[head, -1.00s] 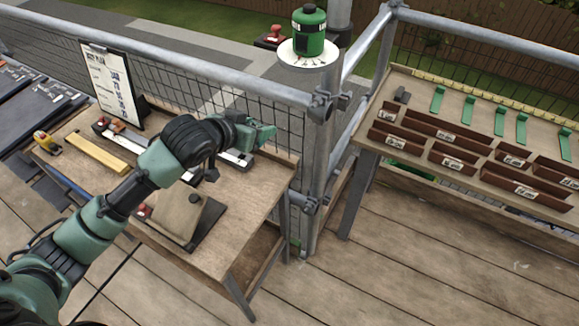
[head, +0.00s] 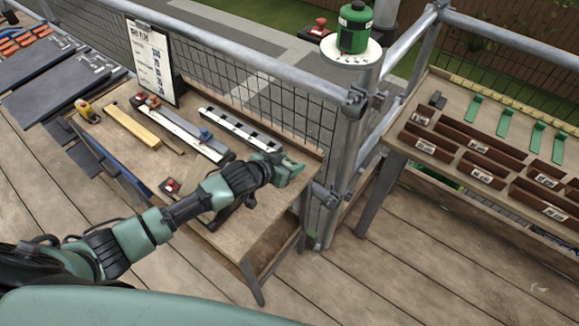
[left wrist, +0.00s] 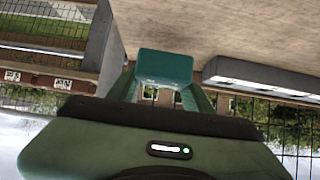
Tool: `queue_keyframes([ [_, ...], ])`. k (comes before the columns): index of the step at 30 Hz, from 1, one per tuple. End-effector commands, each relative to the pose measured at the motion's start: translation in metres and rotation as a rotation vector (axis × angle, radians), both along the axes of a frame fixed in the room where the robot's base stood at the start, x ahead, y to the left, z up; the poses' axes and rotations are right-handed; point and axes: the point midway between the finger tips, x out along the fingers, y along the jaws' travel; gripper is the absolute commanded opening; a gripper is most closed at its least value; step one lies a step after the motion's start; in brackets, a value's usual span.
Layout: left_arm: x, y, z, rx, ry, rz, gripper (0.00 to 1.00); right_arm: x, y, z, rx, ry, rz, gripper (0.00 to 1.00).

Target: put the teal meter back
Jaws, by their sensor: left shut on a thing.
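My left gripper (head: 289,167) is at the right end of the workbench, in the head view, near its back right corner. In the left wrist view a blocky teal thing, which I take to be the teal meter (left wrist: 164,66), sits between the fingers, and the gripper is shut on it. In the head view the meter is hard to tell apart from the teal gripper. Its face cannot be read. Whether it touches the bench is unclear. My right gripper does not show.
The workbench (head: 222,238) bears a slotted white strip (head: 238,130), a long level-like bar (head: 185,132), a yellow bar (head: 132,127) and a clipboard (head: 152,62). A scaffold post (head: 347,150) with a green canister (head: 355,27) stands right of it. A tray table (head: 480,160) is farther right.

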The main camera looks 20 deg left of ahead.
Motion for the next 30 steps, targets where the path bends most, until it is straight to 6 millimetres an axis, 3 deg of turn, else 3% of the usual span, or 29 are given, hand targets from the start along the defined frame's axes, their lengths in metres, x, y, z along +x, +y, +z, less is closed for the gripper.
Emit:
queue_keyframes([
  [5,0.000,-0.001,-0.023,0.000,0.001,0.000,0.07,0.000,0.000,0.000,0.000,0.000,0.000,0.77],
  [17,0.000,-0.001,-0.028,-0.002,0.000,0.000,0.07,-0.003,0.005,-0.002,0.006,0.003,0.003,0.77],
  [18,0.000,0.000,-0.028,-0.001,0.000,0.001,0.56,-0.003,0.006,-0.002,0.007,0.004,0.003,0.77],
  [20,0.000,0.000,-0.028,0.000,0.000,0.000,0.72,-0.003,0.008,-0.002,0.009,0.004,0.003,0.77],
  [30,0.000,0.000,-0.026,0.000,0.000,0.000,0.72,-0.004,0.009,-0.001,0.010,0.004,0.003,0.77],
])
